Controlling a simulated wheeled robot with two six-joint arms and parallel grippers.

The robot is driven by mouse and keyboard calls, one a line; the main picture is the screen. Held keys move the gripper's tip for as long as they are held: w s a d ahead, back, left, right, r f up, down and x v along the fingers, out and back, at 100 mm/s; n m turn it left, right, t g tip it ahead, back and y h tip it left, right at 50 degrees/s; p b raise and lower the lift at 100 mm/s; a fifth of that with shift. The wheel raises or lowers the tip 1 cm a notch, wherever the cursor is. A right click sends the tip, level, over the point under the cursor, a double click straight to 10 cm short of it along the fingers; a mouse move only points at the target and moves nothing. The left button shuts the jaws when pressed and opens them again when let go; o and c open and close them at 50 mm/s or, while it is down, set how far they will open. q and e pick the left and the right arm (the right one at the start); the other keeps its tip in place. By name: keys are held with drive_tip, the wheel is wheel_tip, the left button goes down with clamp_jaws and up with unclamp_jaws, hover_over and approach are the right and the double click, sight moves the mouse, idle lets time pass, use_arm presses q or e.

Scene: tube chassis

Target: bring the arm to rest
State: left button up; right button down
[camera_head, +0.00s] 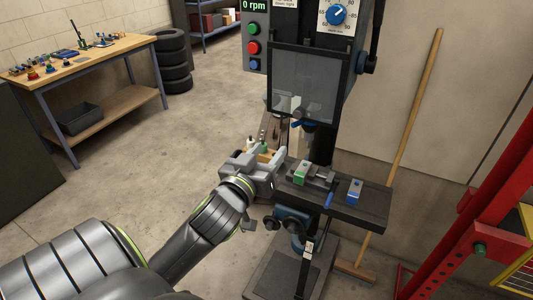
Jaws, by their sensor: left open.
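My left arm comes in from the lower left, and its gripper (271,168) is at the left edge of the drill press table (366,208). The gripper is open, and I see nothing held in it. Whether it touches the table edge I cannot tell. A small vise (317,178) with a green part (302,172) stands on the table just right of the gripper. My right arm and gripper are not in view.
The drill press has a clear guard (302,85) above its table. A blue-and-grey block (354,191) sits on the table. A broom (405,125) leans on the wall. A red frame (475,200) stands at right. A workbench (85,65) and stacked tyres (174,62) are at upper left. The middle floor is clear.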

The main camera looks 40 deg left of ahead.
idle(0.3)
use_arm(q)
drive_tip(key=w+a+f+m+g, duration=0.1)
drive_tip(key=w+a+f+g, duration=0.1)
drive_tip(key=f, duration=0.8)
drive_tip(key=w+a+f+g, duration=0.2)
drive_tip(key=f, duration=0.8)
drive_tip(key=s+a+f+m+g+h+b, duration=0.1)
drive_tip(key=s+f+g, duration=0.15)
drive_tip(key=f, duration=0.75)
drive_tip(key=s+f+g+b, duration=0.1)
drive_tip(key=s+f+g, duration=0.15)
drive_tip(key=f, duration=0.85)
drive_tip(key=s+d+f+m+g+h, duration=0.1)
drive_tip(key=s+d+f+g, duration=0.15)
drive_tip(key=s+f, duration=0.95)
drive_tip(key=s+d+f+m+g+h, duration=0.1)
drive_tip(key=s+d+f+g, duration=0.15)
drive_tip(key=s+f, duration=0.9)
drive_tip(key=s+d+f+g, duration=0.1)
drive_tip(key=s+f, duration=0.1)
drive_tip(key=s, duration=0.4)
drive_tip(key=s+d+f+g+b, duration=0.1)
drive_tip(key=s+d+f, duration=0.1)
drive_tip(key=s, duration=0.4)
drive_tip(key=shift+s+d+f, duration=0.2)
drive_tip(key=shift+f, duration=0.65)
